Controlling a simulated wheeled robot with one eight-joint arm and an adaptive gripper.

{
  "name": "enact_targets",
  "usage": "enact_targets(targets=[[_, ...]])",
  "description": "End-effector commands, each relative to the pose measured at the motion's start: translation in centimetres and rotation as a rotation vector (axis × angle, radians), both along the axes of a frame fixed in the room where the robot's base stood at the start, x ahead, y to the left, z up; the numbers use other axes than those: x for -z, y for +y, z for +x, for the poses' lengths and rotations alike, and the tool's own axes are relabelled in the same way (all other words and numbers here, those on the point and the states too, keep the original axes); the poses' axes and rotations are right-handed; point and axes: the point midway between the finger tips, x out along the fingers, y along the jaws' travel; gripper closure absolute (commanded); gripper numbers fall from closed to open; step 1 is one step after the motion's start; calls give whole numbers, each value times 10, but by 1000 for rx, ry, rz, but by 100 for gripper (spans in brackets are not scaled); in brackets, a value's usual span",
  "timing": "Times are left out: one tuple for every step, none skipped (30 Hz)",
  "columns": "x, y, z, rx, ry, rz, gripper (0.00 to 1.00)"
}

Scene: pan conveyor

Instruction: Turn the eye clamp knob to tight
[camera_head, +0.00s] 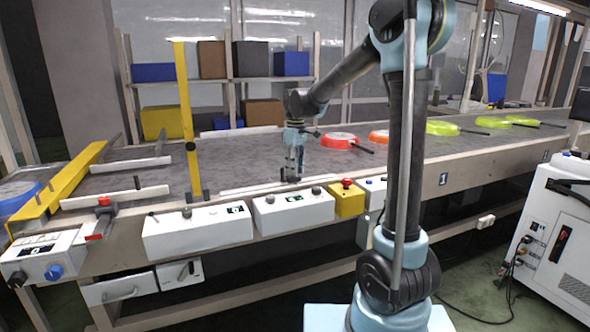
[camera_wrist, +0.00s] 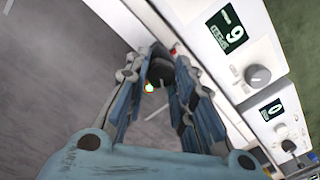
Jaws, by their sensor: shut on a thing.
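My gripper (camera_head: 292,178) points down at the near edge of the conveyor, just behind the white control boxes. In the wrist view its two blue-grey fingers (camera_wrist: 160,85) close around a dark round knob (camera_wrist: 158,70), which looks like the eye clamp knob. The fingers hide much of the knob, so I cannot read how it is turned or any tight mark. A small bright light (camera_wrist: 149,87) shows beside the knob. In the head view the knob is mostly hidden by the gripper.
A white control box (camera_head: 197,232) and another (camera_head: 292,210) line the front edge, with a yellow emergency-stop box (camera_head: 346,199) to their right. A yellow post (camera_head: 185,115) stands to the left. Red, orange and lime pans (camera_head: 339,140) lie on the belt to the right.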

Motion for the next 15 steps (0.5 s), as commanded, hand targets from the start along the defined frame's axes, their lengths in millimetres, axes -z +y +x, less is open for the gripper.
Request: enact_targets(targets=[[0, 0, 0, 43, -2, 1, 100], [0, 0, 0, 71, -1, 0, 100], [0, 0, 0, 109, -2, 1, 100], [0, 0, 0, 138, -2, 1, 100], [0, 0, 0, 166, -2, 0, 100], [0, 0, 0, 204, -2, 1, 100], [0, 0, 0, 233, -2, 1, 100], [0, 0, 0, 261, -2, 1, 100], [0, 0, 0, 299, -2, 1, 100], [0, 0, 0, 328, -2, 1, 100], [0, 0, 0, 356, -1, 2, 100], [0, 0, 0, 394, -1, 1, 100], [0, 0, 0, 423, -1, 1, 100], [0, 0, 0, 451, -2, 2, 100], [0, 0, 0, 488, -1, 2, 100]])
